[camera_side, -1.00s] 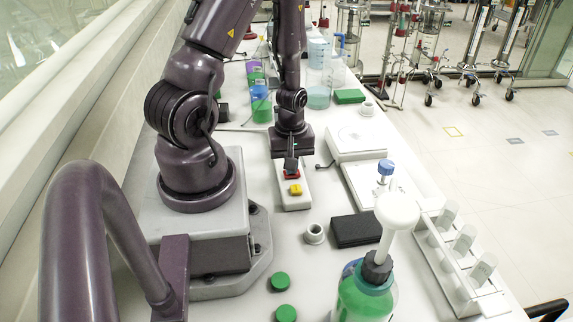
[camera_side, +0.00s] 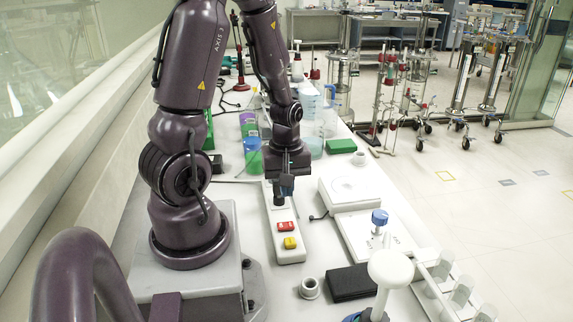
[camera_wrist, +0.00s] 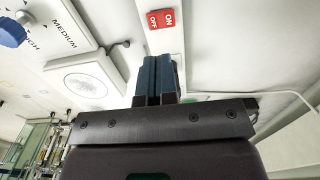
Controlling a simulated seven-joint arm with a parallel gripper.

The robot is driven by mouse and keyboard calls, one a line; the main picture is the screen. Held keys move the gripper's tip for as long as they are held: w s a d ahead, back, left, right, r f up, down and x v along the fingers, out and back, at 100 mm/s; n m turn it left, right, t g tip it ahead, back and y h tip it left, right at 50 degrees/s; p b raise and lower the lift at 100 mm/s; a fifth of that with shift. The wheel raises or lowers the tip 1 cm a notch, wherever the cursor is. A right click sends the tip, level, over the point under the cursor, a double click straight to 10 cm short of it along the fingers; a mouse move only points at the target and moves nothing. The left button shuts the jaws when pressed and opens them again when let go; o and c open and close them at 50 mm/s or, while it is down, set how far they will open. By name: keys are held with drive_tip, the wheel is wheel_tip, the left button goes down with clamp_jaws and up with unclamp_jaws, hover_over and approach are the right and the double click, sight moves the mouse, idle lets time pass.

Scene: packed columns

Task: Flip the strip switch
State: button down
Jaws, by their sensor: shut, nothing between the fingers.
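The white power strip (camera_side: 287,254) lies on the bench in front of my arm. Its red rocker switch (camera_side: 285,226) sits beside a yellow part (camera_side: 290,243). In the wrist view the red switch (camera_wrist: 160,19) shows the words ON and OFF; which side is pressed in, I cannot tell. My gripper (camera_side: 281,196) is shut and empty over the far part of the strip, apart from the switch. Its blue-grey fingertips (camera_wrist: 157,62) point at the strip just short of the switch in the wrist view. My gripper hides part of the strip's far end.
A white balance-like device (camera_side: 347,190) and a panel with a blue knob (camera_side: 379,217) stand to the right. A black box (camera_side: 352,283) and a white ring-shaped holder (camera_side: 309,288) lie nearer. Green and blue containers (camera_side: 254,161) stand behind on the left.

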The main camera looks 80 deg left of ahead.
wheel_tip(320, 180, up, 6)
hover_over(281, 225)
drive_tip(key=w, duration=0.1)
drive_tip(key=shift+w, duration=0.15)
drive_tip(key=shift+f, duration=0.1)
drive_tip(key=shift+s+f, duration=0.15)
drive_tip(key=shift+s, duration=0.45)
drive_tip(key=shift+d+f, duration=0.1)
drive_tip(key=shift+f, duration=0.05)
wheel_tip(281, 225, down, 14)
drive_tip(key=shift+s+r, duration=0.1)
drive_tip(key=shift+r, duration=0.05)
drive_tip(key=shift+f, duration=0.2)
idle(0.5)
